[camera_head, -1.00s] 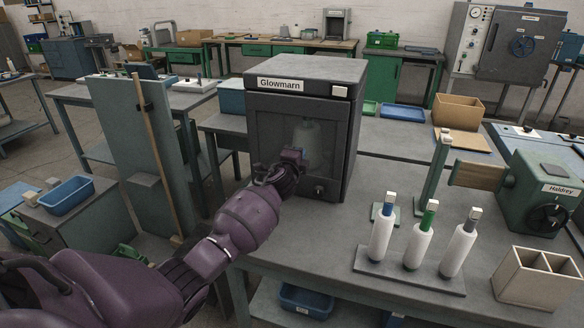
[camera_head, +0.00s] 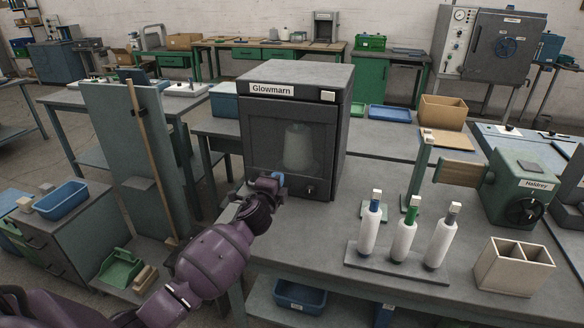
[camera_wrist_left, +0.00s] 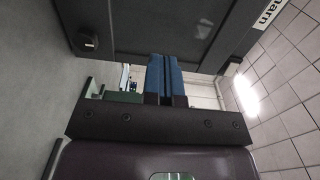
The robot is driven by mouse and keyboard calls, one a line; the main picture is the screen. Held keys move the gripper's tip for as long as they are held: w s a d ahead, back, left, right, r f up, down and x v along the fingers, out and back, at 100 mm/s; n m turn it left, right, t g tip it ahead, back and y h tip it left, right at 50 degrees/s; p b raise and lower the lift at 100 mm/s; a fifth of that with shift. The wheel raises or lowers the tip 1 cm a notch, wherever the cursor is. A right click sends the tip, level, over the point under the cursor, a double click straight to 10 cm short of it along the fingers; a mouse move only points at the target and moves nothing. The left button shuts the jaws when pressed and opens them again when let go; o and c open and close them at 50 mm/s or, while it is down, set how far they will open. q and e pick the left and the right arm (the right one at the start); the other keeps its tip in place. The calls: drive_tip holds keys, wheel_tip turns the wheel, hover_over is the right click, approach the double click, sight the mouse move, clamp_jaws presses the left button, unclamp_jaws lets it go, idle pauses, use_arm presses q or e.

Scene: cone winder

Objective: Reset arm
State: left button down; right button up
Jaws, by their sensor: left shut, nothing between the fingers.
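My left gripper (camera_head: 277,177) is in front of the lower front of the dark Glowmarn cabinet (camera_head: 345,140). Its blue fingers (camera_wrist_left: 165,78) are shut together and empty in the left wrist view. The cabinet door is closed, and a pale cone-like object (camera_head: 299,147) shows dimly behind its window. The cabinet's dark front and knob (camera_wrist_left: 87,43) fill the top of the left wrist view. My right gripper is in neither view.
Three white bobbins stand on a grey rack (camera_head: 395,266) at the right of the bench. Behind them is the green Haldrey machine (camera_head: 512,205). A divided beige box (camera_head: 510,282) sits near the front edge. A tall grey panel (camera_head: 110,150) with a wooden pole stands left.

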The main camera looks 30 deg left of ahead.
use_arm(q)
drive_tip(key=s+d+f+n+g+h, duration=0.2)
drive_tip(key=s+d+f+n+h, duration=0.2)
drive_tip(key=s+d+f+n, duration=0.45)
drive_tip(key=s+d+f+n+g, duration=0.1)
drive_tip(key=s+f, duration=0.3)
drive_tip(key=s, duration=0.5)
drive_tip(key=s+d+f+n+g, duration=0.1)
drive_tip(key=s+f+n, duration=0.2)
drive_tip(key=s, duration=0.6)
drive_tip(key=s+d+f+n+g, duration=0.1)
drive_tip(key=s+f+n+g, duration=0.1)
drive_tip(key=s+f, duration=0.3)
drive_tip(key=shift+s+d, duration=0.4)
drive_tip(key=shift+s, duration=1.8)
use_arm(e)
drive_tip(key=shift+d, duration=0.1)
use_arm(q)
drive_tip(key=shift+f, duration=0.1)
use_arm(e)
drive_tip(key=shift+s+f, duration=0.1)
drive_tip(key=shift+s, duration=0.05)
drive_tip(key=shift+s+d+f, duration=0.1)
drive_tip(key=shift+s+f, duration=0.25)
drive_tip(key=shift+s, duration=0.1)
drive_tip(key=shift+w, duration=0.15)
